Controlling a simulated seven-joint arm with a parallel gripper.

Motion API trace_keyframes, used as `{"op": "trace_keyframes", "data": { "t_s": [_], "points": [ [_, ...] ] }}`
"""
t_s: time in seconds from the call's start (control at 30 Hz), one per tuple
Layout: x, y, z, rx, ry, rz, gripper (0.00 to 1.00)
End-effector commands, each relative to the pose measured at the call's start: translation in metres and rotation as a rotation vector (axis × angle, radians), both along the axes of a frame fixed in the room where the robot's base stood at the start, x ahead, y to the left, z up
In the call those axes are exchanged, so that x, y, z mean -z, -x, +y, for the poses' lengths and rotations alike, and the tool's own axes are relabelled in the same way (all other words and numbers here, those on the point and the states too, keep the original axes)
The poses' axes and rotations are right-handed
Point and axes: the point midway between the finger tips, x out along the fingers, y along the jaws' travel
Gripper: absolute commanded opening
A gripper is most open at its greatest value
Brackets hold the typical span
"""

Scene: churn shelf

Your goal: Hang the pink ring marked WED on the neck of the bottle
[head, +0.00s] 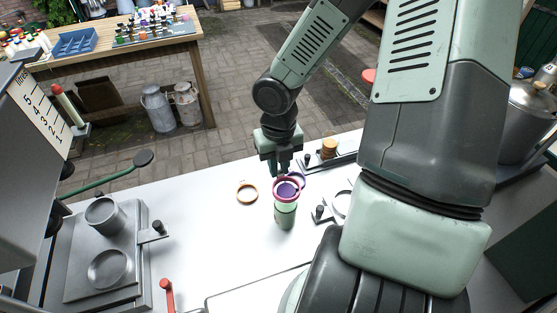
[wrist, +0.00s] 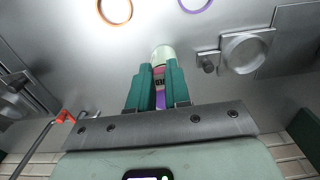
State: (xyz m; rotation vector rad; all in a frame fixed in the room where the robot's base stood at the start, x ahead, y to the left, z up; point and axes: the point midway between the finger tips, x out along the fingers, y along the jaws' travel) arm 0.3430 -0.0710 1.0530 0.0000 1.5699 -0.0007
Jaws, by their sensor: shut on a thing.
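The pink ring (head: 287,188) is in my gripper (head: 280,171), whose fingers are shut on its far side. In the head view it overlaps the top of the pale green bottle (head: 285,216), which stands upright on the white table. I cannot tell whether the ring is around the neck or just above it. In the wrist view a strip of pink and purple (wrist: 159,86) shows between the fingers of the gripper, with the bottle's pale green body (wrist: 162,54) just beyond. The WED mark is not readable.
A grey clamp-like fixture (head: 321,214) stands to the right. A metal plate with cups (head: 108,268) is at the left. The table between is clear.

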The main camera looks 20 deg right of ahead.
Motion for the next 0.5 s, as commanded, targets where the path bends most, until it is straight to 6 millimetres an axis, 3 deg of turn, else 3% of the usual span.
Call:
{"op": "trace_keyframes", "data": {
  "t_s": [0.5],
  "points": [
    [0.0066,0.0004,0.0002,-0.001,0.000,0.001,0.00]
  ]
}}
